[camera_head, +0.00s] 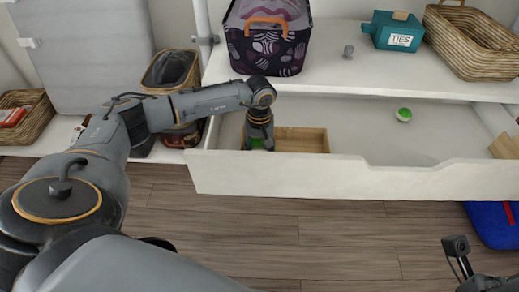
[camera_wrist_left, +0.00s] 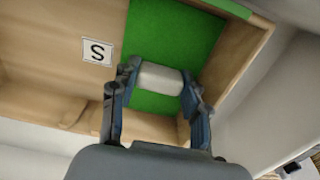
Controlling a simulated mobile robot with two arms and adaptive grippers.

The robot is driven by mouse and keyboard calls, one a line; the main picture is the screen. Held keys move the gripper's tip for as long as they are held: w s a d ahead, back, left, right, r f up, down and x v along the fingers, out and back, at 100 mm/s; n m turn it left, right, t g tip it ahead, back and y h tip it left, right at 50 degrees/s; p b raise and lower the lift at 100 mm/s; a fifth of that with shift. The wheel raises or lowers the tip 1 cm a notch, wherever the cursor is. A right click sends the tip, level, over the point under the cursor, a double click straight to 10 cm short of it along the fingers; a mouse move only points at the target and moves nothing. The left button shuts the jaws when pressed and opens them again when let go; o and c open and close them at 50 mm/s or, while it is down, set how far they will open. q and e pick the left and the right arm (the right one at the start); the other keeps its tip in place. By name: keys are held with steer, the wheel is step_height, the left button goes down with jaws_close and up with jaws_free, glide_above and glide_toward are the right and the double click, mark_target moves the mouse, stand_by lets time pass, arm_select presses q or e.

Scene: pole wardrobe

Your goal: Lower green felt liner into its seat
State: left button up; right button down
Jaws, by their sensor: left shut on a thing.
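The green felt liner (camera_wrist_left: 199,35) shows in the left wrist view at one end of the wooden tray (camera_wrist_left: 45,55). A pale cylindrical grip (camera_wrist_left: 160,78) sits over the liner. My left gripper (camera_wrist_left: 155,85) is shut on this grip, one finger at each end. Whether the liner lies flat on the tray floor or slightly above it I cannot tell. In the head view the left gripper (camera_head: 258,140) points down at the left end of the tray (camera_head: 302,138), and only a little green shows below it. My right gripper's fingers are out of view.
The tray stands in an open white drawer (camera_head: 300,178), near its left wall. A label marked S (camera_wrist_left: 97,51) is on the tray. The shelf above holds a patterned bag (camera_head: 268,45) and wicker basket (camera_head: 470,45).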

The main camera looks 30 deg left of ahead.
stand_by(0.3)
arm_select(q)
steer(key=o, duration=1.1)
